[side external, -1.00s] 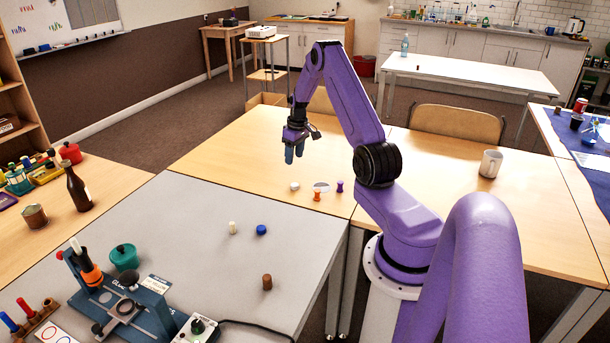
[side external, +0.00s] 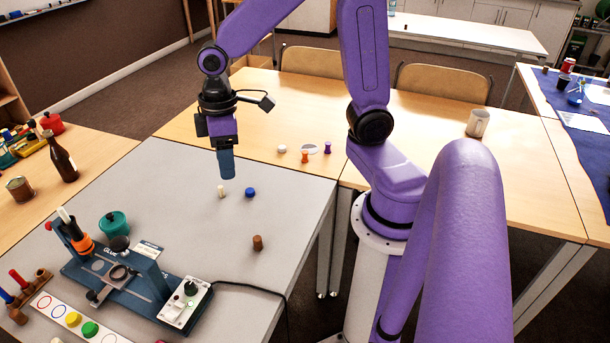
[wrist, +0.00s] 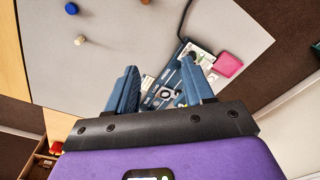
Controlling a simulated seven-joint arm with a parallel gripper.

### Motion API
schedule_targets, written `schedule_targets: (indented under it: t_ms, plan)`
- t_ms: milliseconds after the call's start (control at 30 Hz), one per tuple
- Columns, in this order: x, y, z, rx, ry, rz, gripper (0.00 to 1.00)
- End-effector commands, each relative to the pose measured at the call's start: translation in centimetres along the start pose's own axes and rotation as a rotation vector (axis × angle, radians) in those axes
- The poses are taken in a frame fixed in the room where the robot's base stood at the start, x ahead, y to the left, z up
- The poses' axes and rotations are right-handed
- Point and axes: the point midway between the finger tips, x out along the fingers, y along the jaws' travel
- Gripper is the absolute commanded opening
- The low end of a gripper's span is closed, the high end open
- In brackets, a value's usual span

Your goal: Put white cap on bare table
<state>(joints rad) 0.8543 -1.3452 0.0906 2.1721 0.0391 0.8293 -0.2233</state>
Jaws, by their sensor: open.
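A small white cap (side external: 282,148) lies on the wooden table (side external: 430,180), beside a flat white disc (side external: 311,149), an orange spool (side external: 305,157) and a purple spool (side external: 327,147). My gripper (side external: 227,176) hangs fingers down over the grey table (side external: 170,195), near a cream peg (side external: 221,191). In the wrist view my gripper (wrist: 160,75) has its two blue fingers spread, with nothing between them. The white cap is outside the wrist view. The cream peg also shows there (wrist: 80,40), to the left of the fingers.
A blue cap (side external: 250,192) and a brown cylinder (side external: 257,242) stand on the grey table. A blue fixture (side external: 125,278), a teal pot (side external: 114,224) and a control box (side external: 187,303) occupy its front left. A mug (side external: 478,123) stands on the wooden table, otherwise largely clear.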

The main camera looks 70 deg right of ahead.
Motion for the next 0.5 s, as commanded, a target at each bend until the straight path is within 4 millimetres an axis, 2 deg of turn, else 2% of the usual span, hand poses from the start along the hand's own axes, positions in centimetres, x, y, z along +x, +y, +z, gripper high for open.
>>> schedule_targets:
  t_ms: [33,200,333,500]
  plan:
    - [-0.5,-2.2,1.0,-0.054,0.000,-0.001,0.52]
    - [-1.4,-7.9,5.4,-0.207,-0.012,-0.003,0.52]
    - [-1.7,-10.4,8.8,-0.308,-0.020,-0.003,0.52]
    - [-1.8,-11.9,11.7,-0.388,-0.025,-0.001,0.52]
